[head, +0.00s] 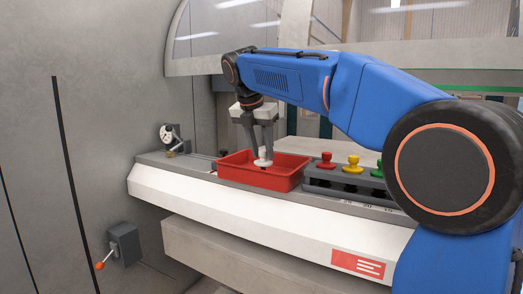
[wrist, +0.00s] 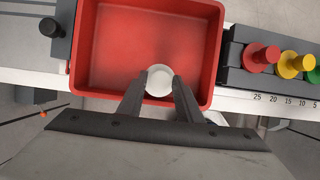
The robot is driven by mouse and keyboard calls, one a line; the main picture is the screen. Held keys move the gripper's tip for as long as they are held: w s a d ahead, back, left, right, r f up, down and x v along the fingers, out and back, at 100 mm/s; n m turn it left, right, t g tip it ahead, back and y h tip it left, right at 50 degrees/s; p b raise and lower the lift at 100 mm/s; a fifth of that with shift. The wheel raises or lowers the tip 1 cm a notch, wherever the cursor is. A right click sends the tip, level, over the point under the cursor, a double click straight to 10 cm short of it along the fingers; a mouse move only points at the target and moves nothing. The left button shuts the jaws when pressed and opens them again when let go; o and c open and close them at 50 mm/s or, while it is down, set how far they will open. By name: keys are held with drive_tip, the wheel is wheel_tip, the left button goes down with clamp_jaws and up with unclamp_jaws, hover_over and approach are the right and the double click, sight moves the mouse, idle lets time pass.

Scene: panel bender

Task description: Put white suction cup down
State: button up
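The white suction cup (head: 263,162) is between the fingertips of my gripper (head: 259,140), over the red tray. In the wrist view the white suction cup (wrist: 159,79) shows as a pale round disc near the tray's front wall, with a finger of my gripper (wrist: 159,86) against each side. My gripper is shut on it. The red tray (head: 238,178) is open-topped and its visible floor is empty in the wrist view (wrist: 110,35). I cannot tell whether the cup touches the tray floor.
A dark rack right of the tray holds a red cup (head: 326,160), a yellow cup (head: 353,165) and a green cup (head: 378,170). A dial gauge (head: 169,134) stands left on the white machine ledge (head: 190,200). A dark knob (wrist: 50,27) is left of the tray.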

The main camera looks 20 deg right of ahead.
drive_tip(key=shift+o, duration=0.2)
drive_tip(key=v, duration=1.2)
drive_tip(key=shift+r, duration=0.15)
drive_tip(key=s+d+f+m+y, duration=0.1)
drive_tip(key=s+d+f+m, duration=0.3)
drive_tip(key=s+f+m, duration=0.35)
drive_tip(key=s+d+f+m+y, duration=0.1)
drive_tip(key=s+d+f+m, duration=0.45)
drive_tip(key=s+f, duration=0.3)
drive_tip(key=s+f+m, duration=0.4)
drive_tip(key=s+f, duration=0.1)
drive_tip(key=f, duration=0.3)
drive_tip(key=s+d+f+m+t, duration=0.1)
drive_tip(key=s+f+m, duration=0.4)
drive_tip(key=f, duration=0.4)
drive_tip(key=s+f+m+y, duration=0.1)
drive_tip(key=s+f+m, duration=0.4)
drive_tip(key=s+f, duration=0.2)
drive_tip(key=shift+d+f+t, duration=0.3)
drive_tip(key=shift+d+f, duration=0.1)
drive_tip(key=shift+f, duration=0.4)
